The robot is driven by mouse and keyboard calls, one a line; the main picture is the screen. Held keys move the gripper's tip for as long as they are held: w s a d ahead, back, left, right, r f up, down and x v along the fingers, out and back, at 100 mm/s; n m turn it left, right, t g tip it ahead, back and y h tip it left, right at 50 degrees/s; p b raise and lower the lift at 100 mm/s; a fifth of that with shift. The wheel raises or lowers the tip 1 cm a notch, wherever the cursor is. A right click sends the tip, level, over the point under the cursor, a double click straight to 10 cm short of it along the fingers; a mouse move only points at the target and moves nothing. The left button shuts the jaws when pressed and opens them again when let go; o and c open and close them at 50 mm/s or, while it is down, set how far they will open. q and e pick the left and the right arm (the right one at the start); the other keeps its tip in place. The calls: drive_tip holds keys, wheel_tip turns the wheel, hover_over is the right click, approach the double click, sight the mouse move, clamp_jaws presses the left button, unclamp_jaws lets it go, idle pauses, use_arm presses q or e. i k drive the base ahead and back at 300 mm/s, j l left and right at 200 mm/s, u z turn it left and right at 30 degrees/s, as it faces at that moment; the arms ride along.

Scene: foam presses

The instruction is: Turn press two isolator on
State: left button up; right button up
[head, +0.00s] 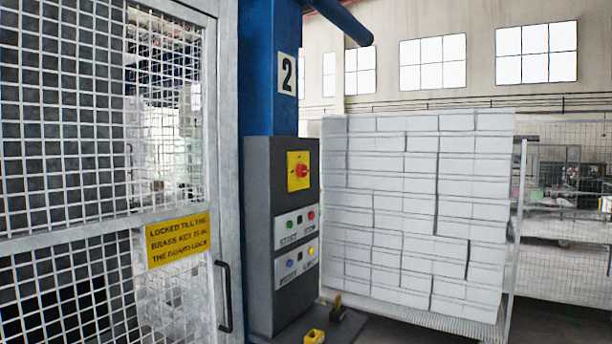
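The press two isolator is a red rotary switch (302,171) on a square yellow plate (292,184). It sits near the top of a dark grey control box (262,220) on the blue column (265,60). A plate with a black "2" (287,74) is fixed above the box. The switch's on or off marking is too small to read. Below it are two light panels with green and red buttons (311,215) above, and blue and yellow buttons (290,263) beneath. Neither of my grippers shows in the head view.
A mesh guard gate (70,235) with a yellow notice (178,241) and black handle (224,297) stands at left.

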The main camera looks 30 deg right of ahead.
sight(302, 170)
drive_tip(key=i+l, duration=0.15)
drive_tip(key=l, duration=0.2)
drive_tip(key=i+l, duration=0.15)
drive_tip(key=l, duration=0.2)
drive_tip(key=i+l, duration=0.2)
drive_tip(key=l, duration=0.15)
drive_tip(key=u, duration=0.05)
